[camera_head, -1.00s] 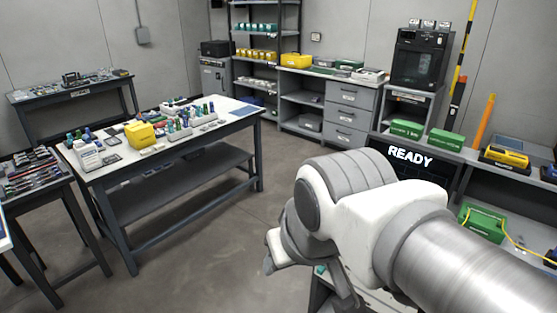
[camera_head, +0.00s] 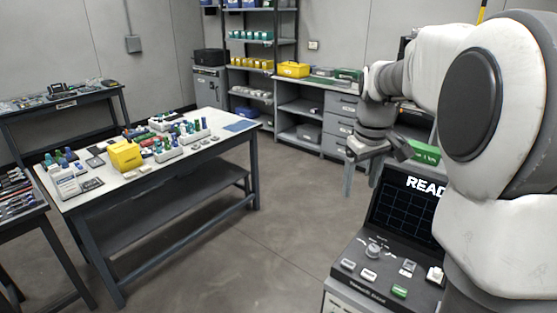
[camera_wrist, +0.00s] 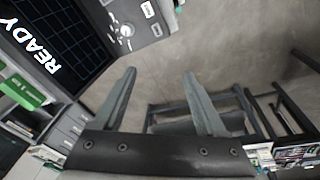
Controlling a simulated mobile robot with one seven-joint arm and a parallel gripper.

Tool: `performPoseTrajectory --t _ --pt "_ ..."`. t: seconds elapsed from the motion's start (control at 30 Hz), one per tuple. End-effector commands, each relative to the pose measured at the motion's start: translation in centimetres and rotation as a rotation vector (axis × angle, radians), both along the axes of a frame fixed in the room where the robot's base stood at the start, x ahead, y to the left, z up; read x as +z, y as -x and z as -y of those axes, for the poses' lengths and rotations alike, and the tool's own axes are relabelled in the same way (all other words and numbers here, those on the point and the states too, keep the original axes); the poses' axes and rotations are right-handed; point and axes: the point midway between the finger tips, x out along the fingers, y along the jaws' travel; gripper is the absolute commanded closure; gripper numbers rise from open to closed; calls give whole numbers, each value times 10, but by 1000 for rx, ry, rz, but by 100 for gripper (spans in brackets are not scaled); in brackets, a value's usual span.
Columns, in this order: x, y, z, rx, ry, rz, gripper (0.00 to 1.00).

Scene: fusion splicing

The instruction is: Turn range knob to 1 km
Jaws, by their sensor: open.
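The instrument console stands at the lower right of the head view, with a dark screen (camera_head: 402,212) whose lettering is partly covered by my arm. A round grey knob (camera_head: 374,250) sits on its sloped panel; I cannot read its setting. The knob also shows at the top of the wrist view (camera_wrist: 127,30), beside the screen reading READY (camera_wrist: 55,45). My gripper (camera_head: 361,188) is open and empty, fingers pointing down, above and behind the panel and apart from the knob. In the wrist view the two fingers (camera_wrist: 159,74) are wide apart over floor.
Several white buttons (camera_head: 368,275) and a green one (camera_head: 399,291) lie close to the knob. A white table (camera_head: 100,195) with a yellow box (camera_head: 125,155) stands at left. Grey cabinets and shelves line the back. The floor between is clear.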

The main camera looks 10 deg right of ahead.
Motion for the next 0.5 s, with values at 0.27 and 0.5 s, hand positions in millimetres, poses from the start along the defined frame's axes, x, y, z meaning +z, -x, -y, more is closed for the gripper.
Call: performPoseTrajectory --t 0.27,0.5 --pt "-67 -57 79 66 -22 -115 26" --pt "-111 -74 121 108 -45 -166 26"
